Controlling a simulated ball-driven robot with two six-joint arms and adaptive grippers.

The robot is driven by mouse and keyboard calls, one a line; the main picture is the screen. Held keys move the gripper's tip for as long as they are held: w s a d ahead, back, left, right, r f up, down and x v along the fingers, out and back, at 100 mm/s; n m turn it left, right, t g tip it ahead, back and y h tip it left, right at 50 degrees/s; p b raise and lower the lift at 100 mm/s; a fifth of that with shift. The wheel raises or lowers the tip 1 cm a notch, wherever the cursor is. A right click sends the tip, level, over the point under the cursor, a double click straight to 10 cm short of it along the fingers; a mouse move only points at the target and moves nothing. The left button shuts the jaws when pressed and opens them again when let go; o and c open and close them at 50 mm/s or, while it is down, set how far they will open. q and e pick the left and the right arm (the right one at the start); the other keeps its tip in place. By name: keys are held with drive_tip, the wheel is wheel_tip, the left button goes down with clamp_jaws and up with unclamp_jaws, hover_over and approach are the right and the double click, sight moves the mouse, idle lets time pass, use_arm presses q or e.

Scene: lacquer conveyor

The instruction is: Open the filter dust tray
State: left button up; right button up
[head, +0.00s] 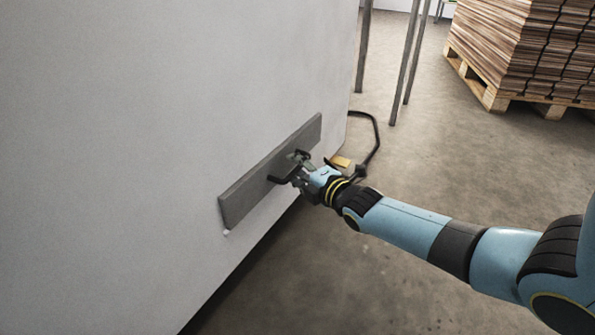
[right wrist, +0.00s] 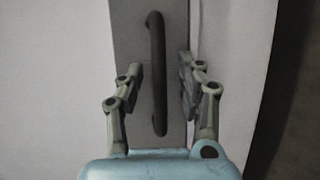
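The filter dust tray shows as a long dark grey front panel (head: 245,192) low on a pale machine wall in the head view. It appears to sit close against the wall. Its black bar handle (head: 279,180) is near the panel's middle, partly hidden by my right gripper (head: 299,170). In the right wrist view the handle (right wrist: 158,75) runs upright between the two fingers of my right gripper (right wrist: 160,78). The fingers are open, one on each side of the handle, with a visible gap on both sides. My left gripper is not in view.
The pale machine wall (head: 150,120) fills the left of the head view. A black cable or hose (head: 377,140) loops by its far corner, near a small yellowish item (head: 341,161). A pallet of stacked sheets (head: 525,50) stands far right.

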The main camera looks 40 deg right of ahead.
drive_tip(key=shift+c, duration=0.4)
clamp_jaws()
